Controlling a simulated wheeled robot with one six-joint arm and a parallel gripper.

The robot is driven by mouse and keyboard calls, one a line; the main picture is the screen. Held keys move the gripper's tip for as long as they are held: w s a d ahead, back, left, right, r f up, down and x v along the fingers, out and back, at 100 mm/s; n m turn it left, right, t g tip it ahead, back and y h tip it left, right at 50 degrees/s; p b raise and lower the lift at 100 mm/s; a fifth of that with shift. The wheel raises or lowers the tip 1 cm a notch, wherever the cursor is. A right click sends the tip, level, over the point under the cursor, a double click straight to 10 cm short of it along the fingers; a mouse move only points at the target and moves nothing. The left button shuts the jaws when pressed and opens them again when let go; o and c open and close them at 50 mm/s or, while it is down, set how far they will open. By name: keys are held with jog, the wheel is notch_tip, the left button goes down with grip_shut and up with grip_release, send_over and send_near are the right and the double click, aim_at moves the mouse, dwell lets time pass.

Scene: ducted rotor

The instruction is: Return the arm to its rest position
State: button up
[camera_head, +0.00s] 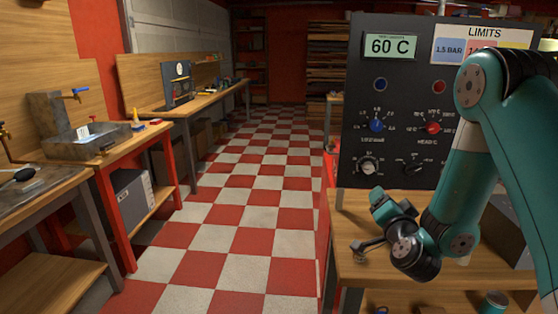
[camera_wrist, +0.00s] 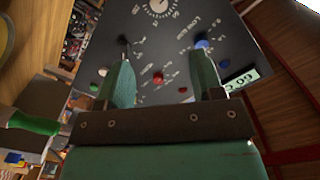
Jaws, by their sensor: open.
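My arm (camera_head: 470,190) is green and comes in from the right in the head view, bent downward in front of a dark control panel. My gripper (camera_wrist: 163,62) shows in the wrist view with its two green fingers well apart and nothing between them. Beyond the fingers is the face of the control panel (camera_wrist: 150,45), seen tilted, with blue and red knobs. In the head view the panel (camera_head: 400,90) stands upright on a wooden bench and shows a green "60 C" display (camera_head: 390,46). The arm's wrist hangs low over the bench, and the fingertips are hard to make out there.
The wooden bench (camera_head: 365,240) under the panel lies close to my arm. A small green-topped can (camera_head: 493,303) is at the lower right. Workbenches with a sink (camera_head: 85,140) line the left. The checkered floor (camera_head: 250,190) between them is clear.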

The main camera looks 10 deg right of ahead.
jog(key=s+a+r+n+g+y, duration=0.2)
jog(key=a+n+y, duration=0.2)
jog(key=a, duration=0.3)
jog(key=s+a+r+n+g+y+p, duration=0.1)
jog(key=s+a+r+n+g+y, duration=0.1)
jog(key=a+r+n+g+y, duration=0.3)
jog(key=s+a+n+y, duration=0.2)
jog(key=s+a, duration=0.1)
jog(key=a, duration=0.5)
jog(key=s+r+n+g, duration=0.1)
jog(key=s+n+g, duration=0.1)
jog(key=s, duration=0.5)
jog(key=s+r+n+g+h+p, duration=0.1)
jog(key=s+r+n+g, duration=0.1)
jog(key=s+g, duration=0.3)
jog(key=s+r+n+g+h, duration=0.1)
jog(key=s+n+g, duration=0.2)
jog(key=s, duration=0.7)
jog(key=shift+s+a+r, duration=0.15)
jog(key=shift+a+r, duration=0.2)
jog(key=shift+a, duration=0.05)
jog(key=shift+c, duration=0.2)
